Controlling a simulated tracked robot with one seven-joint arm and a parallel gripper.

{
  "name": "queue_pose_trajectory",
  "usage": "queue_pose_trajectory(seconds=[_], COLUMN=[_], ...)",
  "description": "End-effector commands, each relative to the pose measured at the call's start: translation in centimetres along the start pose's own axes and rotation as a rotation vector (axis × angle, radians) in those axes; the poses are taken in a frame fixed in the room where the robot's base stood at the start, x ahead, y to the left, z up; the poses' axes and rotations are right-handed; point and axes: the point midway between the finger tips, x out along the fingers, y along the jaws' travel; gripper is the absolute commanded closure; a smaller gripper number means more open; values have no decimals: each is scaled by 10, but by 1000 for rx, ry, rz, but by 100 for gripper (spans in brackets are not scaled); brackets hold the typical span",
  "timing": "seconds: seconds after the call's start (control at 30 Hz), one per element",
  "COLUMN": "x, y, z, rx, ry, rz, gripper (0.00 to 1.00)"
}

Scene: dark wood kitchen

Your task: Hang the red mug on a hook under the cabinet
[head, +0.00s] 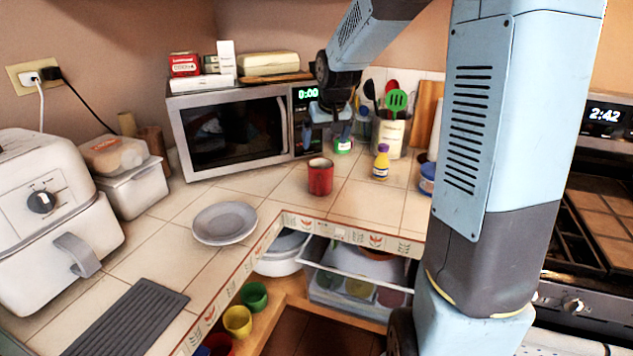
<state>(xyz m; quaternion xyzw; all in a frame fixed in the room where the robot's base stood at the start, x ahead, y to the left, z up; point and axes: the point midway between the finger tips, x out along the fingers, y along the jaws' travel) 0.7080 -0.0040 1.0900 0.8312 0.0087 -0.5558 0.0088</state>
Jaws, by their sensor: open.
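The red mug (320,178) stands upright on the tiled counter (355,205), in front of the microwave's right end. My gripper (328,138) is above and behind the mug in the picture, in front of the microwave's control panel. It is open, points downward, and is apart from the mug. The mug's handle cannot be made out. No hooks and no overhead cabinet show in the head view.
The microwave (235,130) is behind. Below the counter, an open shelf holds coloured cups (238,321) and containers.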

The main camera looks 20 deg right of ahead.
Motion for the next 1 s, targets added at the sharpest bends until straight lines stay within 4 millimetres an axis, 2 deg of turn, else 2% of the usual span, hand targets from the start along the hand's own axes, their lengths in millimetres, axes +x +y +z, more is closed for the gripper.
queue_pose_trajectory(seconds=[0.17, 0.6, 0.87, 1.0], x=[16, 81, 95, 111], y=[1, 0, 1, 3], z=[-4, -3, -3, -2], rx=[1, 2, 1, 1], ry=[-2, -2, -1, -3], rz=[-5, -6, -5, -6], gripper=[0, 0, 0, 0])
